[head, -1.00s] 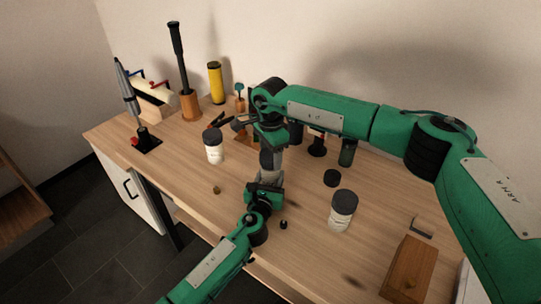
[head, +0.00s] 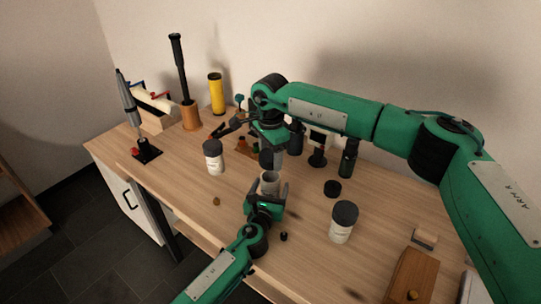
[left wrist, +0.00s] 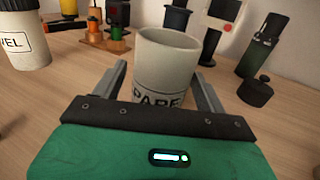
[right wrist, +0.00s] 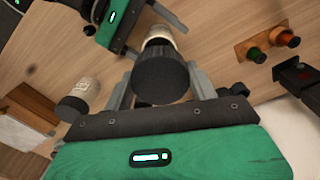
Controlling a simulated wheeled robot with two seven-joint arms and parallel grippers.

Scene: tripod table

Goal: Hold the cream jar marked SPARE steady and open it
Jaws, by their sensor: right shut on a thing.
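The cream jar marked SPARE (left wrist: 165,70) stands between my left gripper's fingers (left wrist: 160,82), and part of its label shows. Its mouth is uncovered in the left wrist view. In the head view the jar (head: 270,183) is upright above my left gripper (head: 264,200), which is shut on it. My right gripper (right wrist: 160,82) is shut on a dark round lid (right wrist: 160,75). It holds the lid above the jar, whose pale body (right wrist: 160,34) shows beyond the lid. In the head view my right gripper (head: 270,158) hangs over the jar and largely hides the lid.
Another lidded jar (head: 213,158) stands to the left, and a third (head: 343,222) to the right. A dark knobbed lid (head: 332,188) lies right of the SPARE jar. A wooden box (head: 408,278) is at front right. Tools and holders line the back.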

